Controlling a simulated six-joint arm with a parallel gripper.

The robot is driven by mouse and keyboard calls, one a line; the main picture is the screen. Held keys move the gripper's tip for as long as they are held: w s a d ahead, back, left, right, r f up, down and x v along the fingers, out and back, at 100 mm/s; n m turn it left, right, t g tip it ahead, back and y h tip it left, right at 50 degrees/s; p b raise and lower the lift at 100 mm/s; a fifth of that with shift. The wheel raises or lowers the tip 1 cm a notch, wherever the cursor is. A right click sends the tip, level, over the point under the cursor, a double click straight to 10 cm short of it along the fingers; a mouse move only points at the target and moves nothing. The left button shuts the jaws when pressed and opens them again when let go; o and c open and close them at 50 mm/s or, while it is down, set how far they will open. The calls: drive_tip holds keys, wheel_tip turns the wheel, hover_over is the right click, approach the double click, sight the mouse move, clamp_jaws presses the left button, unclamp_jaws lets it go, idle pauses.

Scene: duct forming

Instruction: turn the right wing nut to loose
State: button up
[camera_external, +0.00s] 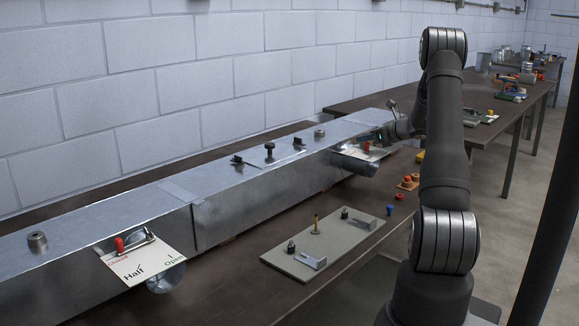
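A long grey metal duct (150,218) runs along the bench. Several small dark fittings sit on its top: a left one (238,159), a knob-like one (270,148) and a right one (299,140) that looks like a wing nut. A red-handled damper lever (120,245) sits over a card reading Half and Open on the left side of the duct. A second card (372,151) shows on the right side, beside my gripper (384,136). My gripper is low against the duct's right part. Its fingertips are too small and partly hidden, so their opening and any contact are unclear.
A flat plate (325,248) with small posts and brackets lies on the bench before the duct. A blue peg (389,210), a red peg (399,196) and a small orange block (408,182) lie near the front edge. A block wall stands behind.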

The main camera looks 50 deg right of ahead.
drive_tip(key=shift+w, duration=0.15)
clamp_jaws()
drive_tip(key=shift+n+y, duration=0.3)
drive_tip(key=shift+y, duration=0.1)
drive_tip(key=n+y, duration=0.1)
drive_tip(key=n+g+y, duration=0.1)
drive_tip(key=n+y, duration=0.2)
drive_tip(key=shift+d+f+y, duration=0.15)
drive_tip(key=shift+d+y, duration=0.25)
drive_tip(key=n+g+y, duration=0.1)
drive_tip(key=n, duration=0.1)
drive_tip(key=n+g+y, duration=0.3)
drive_tip(key=y, duration=0.1)
drive_tip(key=shift+w+d+n, duration=0.25)
drive_tip(key=shift+n, duration=0.15)
drive_tip(key=shift+g, duration=0.4)
unclamp_jaws()
